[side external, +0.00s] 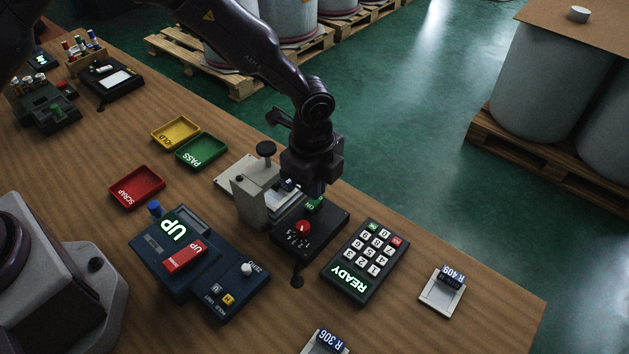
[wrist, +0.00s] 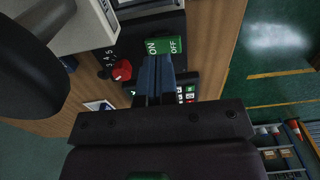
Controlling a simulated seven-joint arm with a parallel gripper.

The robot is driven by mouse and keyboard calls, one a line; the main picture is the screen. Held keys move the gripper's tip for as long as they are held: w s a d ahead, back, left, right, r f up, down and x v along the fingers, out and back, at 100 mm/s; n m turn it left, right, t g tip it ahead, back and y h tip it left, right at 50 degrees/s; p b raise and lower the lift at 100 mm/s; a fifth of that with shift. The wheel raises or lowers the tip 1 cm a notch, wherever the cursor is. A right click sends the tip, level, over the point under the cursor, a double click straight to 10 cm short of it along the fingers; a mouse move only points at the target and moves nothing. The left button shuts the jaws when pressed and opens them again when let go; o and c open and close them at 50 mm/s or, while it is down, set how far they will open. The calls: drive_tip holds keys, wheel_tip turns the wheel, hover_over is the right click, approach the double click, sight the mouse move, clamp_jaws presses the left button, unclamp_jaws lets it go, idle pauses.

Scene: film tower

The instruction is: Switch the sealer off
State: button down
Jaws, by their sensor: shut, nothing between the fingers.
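The sealer is a beige press (side external: 251,204) with a black knob on top, joined to a black control box (side external: 325,236). The box carries a red dial (side external: 303,227) with numbers, also in the wrist view (wrist: 122,70), and a green rocker switch (side external: 315,203). In the wrist view the rocker (wrist: 166,46) reads ON on the left half and OFF on the right half. My gripper (side external: 316,187) is shut and empty, pointing down over the rocker. In the wrist view its fingertips (wrist: 157,60) are at the rocker's near edge, around the middle; I cannot tell whether they touch it.
A black keypad (side external: 364,261) reading READY is right of the control box. A blue device (side external: 190,255) reading UP is to the left. Yellow (side external: 175,133), green (side external: 201,152) and red (side external: 136,187) trays lie behind it. The table edge is close beyond the sealer.

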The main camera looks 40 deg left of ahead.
wheel_tip(320, 180, up, 14)
drive_tip(key=s, duration=0.2)
idle(0.4)
